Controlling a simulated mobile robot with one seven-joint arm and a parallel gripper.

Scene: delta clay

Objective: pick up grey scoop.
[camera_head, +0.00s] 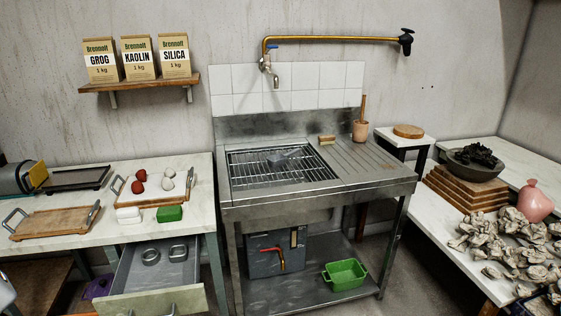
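A small grey object that looks like the grey scoop (283,160) lies on the wire rack (250,171) over the sink basin. It is small and dark against the rack, so its handle and exact pose are hard to tell. My gripper is not in view.
A brush (326,140) and a clay-coloured pot (360,130) with a stick stand at the sink's back right. A tap (270,70) hangs above the sink. An open drawer (150,280) juts out at left. Ribbed drainboard (368,168) is mostly clear. Pale lumps (505,240) crowd the right table.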

